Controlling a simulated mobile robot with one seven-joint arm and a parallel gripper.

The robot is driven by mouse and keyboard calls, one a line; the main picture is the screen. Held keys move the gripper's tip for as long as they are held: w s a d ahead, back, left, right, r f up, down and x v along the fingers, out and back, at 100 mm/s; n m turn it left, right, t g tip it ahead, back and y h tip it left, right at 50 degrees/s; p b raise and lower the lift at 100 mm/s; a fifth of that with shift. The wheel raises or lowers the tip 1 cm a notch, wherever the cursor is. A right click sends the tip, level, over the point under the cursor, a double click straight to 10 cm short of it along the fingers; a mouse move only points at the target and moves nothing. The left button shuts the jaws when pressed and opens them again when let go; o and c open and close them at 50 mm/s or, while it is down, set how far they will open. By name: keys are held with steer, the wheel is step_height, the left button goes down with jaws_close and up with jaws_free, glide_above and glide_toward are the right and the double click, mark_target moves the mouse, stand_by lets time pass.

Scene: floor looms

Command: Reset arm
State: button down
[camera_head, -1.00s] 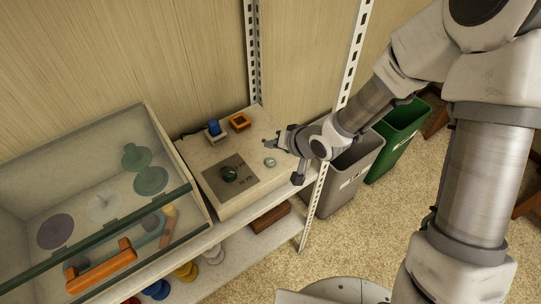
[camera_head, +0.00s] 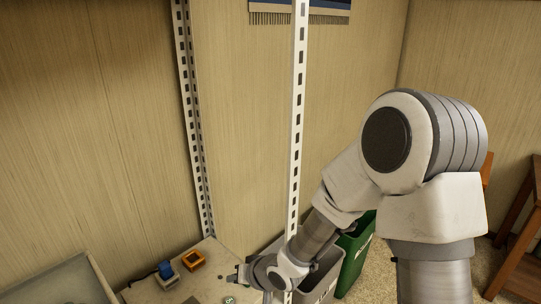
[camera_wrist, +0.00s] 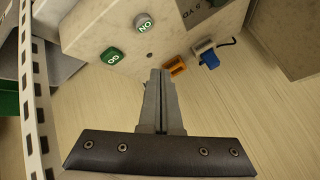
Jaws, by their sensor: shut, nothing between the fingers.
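My gripper (camera_head: 238,277) is at the lower middle of the head view, by the right side of the pale control box (camera_head: 207,286). In the wrist view my gripper (camera_wrist: 160,75) has its fingers together with nothing between them. Its tips lie in the picture beside the orange square piece (camera_wrist: 175,67). My arm reaches down from the right side of the head view.
A white slotted post (camera_head: 297,130) stands close to my arm. Grey (camera_head: 325,275) and green (camera_head: 356,246) bins stand behind.

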steer(key=s+d+r+t+h, duration=0.2)
steer(key=d+r+h, duration=0.4)
steer(key=d+r, duration=1)
steer(key=s+d+r+m+g, duration=0.1)
steer(key=s+d+r, duration=0.2)
steer(key=s, duration=0.5)
steer(key=s+d+r+m+h, duration=0.1)
steer(key=s+d+r, duration=0.3)
steer(key=s, duration=0.5)
steer(key=shift+d+r+g, duration=0.15)
steer(key=shift+d+g, duration=0.25)
steer(key=shift+d, duration=0.45)
steer(key=shift+a, duration=0.15)
